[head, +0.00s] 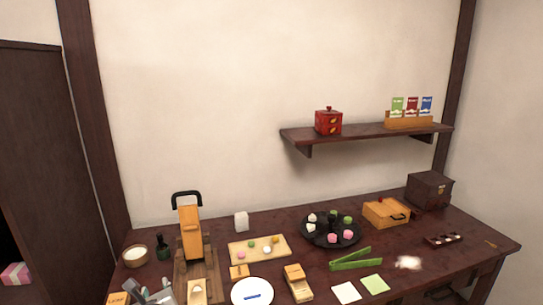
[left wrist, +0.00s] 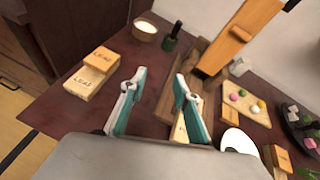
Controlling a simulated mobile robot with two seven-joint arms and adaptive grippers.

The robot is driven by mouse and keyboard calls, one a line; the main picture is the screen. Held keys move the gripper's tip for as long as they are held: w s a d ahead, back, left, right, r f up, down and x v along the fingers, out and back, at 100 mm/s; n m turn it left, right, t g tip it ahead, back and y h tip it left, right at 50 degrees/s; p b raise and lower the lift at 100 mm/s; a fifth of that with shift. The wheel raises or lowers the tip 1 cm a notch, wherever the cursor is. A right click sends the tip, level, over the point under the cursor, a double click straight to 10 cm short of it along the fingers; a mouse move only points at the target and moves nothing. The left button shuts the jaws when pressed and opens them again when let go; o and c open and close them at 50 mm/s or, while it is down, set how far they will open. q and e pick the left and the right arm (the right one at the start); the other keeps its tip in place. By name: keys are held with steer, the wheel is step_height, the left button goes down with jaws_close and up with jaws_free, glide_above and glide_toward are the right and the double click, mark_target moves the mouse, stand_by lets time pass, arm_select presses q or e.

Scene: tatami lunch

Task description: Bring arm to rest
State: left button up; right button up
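My left gripper (head: 153,293) shows at the bottom left of the head view, above the front left of the dark table (head: 330,285). My right gripper does not show in either view.
A wooden press with a black handle (head: 190,230) stands beside the gripper. A bowl (head: 135,256) and a dark green bottle (head: 162,246) are behind it. A white plate (head: 252,293), a sweets board (head: 240,256) and a black tray (head: 318,238) lie rightward. A shelf (head: 365,135) hangs above.

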arm_select(q)
steer(key=s+a+f+n, duration=0.1)
steer(key=s+n, duration=0.1)
steer(key=s+a+f+n, duration=0.1)
steer(key=s+f+n, duration=0.1)
steer(key=s+a+f+n+g, duration=0.1)
steer(key=s, duration=0.2)
steer(key=shift+f+n, duration=0.3)
steer(key=shift+n, duration=0.1)
steer(key=s+a+f+n+g+h, duration=0.1)
steer(key=s+f+n+g, duration=0.1)
steer(key=s+n, duration=0.75)
steer(key=s+a+f+n+g, duration=0.15)
steer(key=s+n, duration=0.45)
steer(key=s, duration=0.6)
steer(key=w+d+f+n+t+h, duration=0.1)
steer(key=d+f+n+t+h, duration=0.2)
steer(key=d+f+h, duration=0.4)
steer(key=d+f, duration=0.6)
steer(key=d, duration=0.3)
steer(key=shift+w+f, duration=0.25)
steer(key=shift+w, duration=0.05)
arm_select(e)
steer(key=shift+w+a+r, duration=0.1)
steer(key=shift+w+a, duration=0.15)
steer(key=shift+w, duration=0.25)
